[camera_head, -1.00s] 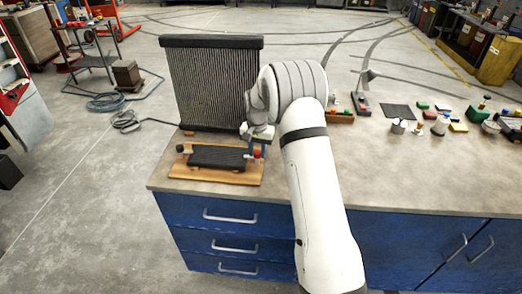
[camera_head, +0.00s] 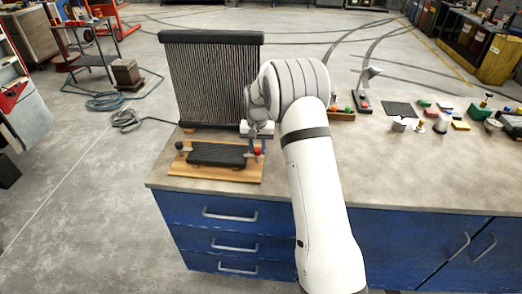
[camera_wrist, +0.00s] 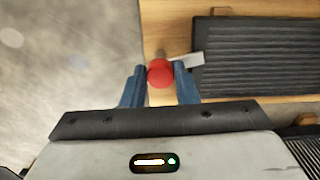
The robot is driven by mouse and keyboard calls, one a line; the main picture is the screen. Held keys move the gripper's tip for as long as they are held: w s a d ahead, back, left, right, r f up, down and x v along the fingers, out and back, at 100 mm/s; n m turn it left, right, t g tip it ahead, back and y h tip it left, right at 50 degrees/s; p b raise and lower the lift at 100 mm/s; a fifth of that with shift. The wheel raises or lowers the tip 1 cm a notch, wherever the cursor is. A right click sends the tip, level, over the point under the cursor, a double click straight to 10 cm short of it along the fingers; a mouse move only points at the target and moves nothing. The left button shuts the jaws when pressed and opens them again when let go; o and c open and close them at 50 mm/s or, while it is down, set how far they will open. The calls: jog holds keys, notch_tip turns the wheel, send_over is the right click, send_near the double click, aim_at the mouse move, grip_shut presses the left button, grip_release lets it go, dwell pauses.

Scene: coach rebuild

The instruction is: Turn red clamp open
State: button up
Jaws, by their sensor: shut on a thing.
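The red clamp (camera_wrist: 160,73) shows as a round red knob in the wrist view, with a pale flat bar (camera_wrist: 188,60) beside it reaching toward a dark ribbed pad (camera_wrist: 255,55). The blue fingers of my gripper (camera_wrist: 160,84) stand on either side of the knob and are shut on it. In the head view, the red clamp (camera_head: 258,150) sits at the right end of the wooden board (camera_head: 190,173), and my gripper (camera_head: 257,146) reaches down to it. My arm and the fingers partly hide the clamp there.
A tall ribbed panel (camera_head: 212,85) stands close behind. Several small items lie at the bench's right. The bench (camera_head: 400,170) between is clear.

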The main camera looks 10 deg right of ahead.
jog(key=n, duration=0.1)
jog(key=n+b, duration=0.2)
jog(key=shift+s+d+f+n, duration=0.1)
jog(key=shift+f+n, duration=0.15)
jog(key=shift+n, duration=0.05)
jog(key=n+b, duration=0.1)
jog(key=n, duration=0.2)
jog(key=shift+n, duration=0.3)
jog(key=n+b, duration=0.1)
jog(key=n, duration=0.2)
jog(key=shift+n, duration=0.3)
jog(key=shift+n+b, duration=0.65)
jog(key=shift+n, duration=1.45)
jog(key=shift+s, duration=0.1)
jog(key=o, duration=1)
jog(key=shift+r, duration=0.15)
